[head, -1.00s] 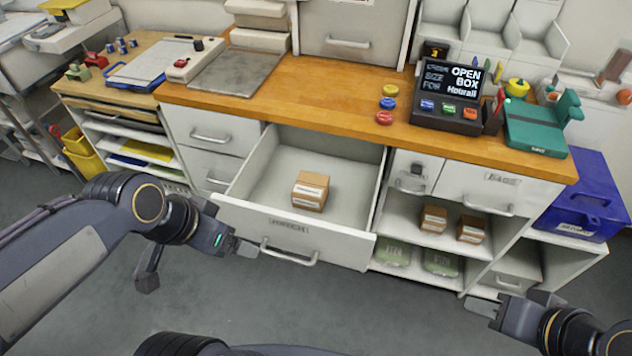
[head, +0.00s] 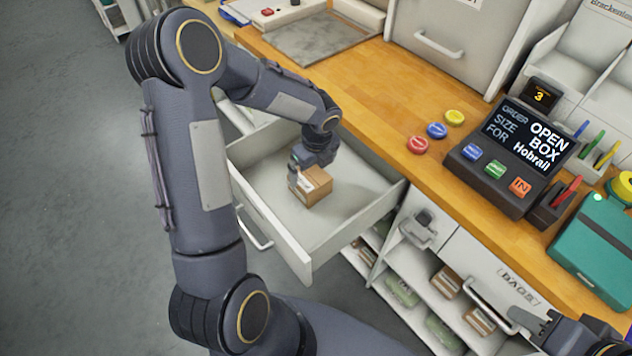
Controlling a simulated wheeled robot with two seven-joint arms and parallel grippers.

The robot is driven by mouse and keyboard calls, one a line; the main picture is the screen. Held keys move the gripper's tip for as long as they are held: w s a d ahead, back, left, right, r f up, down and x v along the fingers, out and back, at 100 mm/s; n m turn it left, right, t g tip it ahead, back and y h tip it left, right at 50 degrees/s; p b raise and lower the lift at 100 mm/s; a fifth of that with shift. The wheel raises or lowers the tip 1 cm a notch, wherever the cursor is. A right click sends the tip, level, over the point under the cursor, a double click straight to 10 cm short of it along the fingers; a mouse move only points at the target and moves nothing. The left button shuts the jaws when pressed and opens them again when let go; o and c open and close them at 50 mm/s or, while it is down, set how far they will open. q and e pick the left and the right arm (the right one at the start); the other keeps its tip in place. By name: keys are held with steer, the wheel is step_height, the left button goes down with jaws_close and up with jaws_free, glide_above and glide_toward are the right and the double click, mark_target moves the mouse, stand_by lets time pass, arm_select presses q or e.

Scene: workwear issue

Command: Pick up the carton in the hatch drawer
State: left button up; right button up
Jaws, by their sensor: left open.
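A small brown carton (head: 318,189) with a white label sits in the open hatch drawer (head: 285,228), on its pale floor. My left gripper (head: 305,178) is open, pointing down over the carton. One finger shows at the carton's left side; the other finger is hard to make out, and contact cannot be told. The gripper and wrist cover part of the carton's top. My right gripper (head: 522,322) is at the lower right, in front of the bags drawer (head: 490,283) and away from the carton; its jaw opening is unclear.
The wooden counter (head: 365,95) holds red, blue and yellow buttons (head: 437,130) and an order screen (head: 530,135) reading "OPEN BOX Hobrail". More cartons (head: 447,282) stand on a shelf below the counter. The drawer's right part is empty.

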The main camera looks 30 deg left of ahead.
mark_target(310, 176)
arm_select(q)
steer(key=shift+s+a+f, duration=0.1)
steer(key=shift+a+f, duration=0.05)
steer(key=shift+f, duration=0.85)
steer(key=shift+w+a+f, duration=0.1)
steer(key=shift+a+f, duration=0.1)
steer(key=shift+f, duration=0.85)
steer(key=shift+s+a+f, duration=0.1)
steer(key=shift+a+f, duration=0.05)
steer(key=shift+f, duration=0.85)
steer(key=shift+f, duration=0.25)
steer(key=c, duration=1)
steer(key=shift+r, duration=0.1)
steer(key=shift+c, duration=0.2)
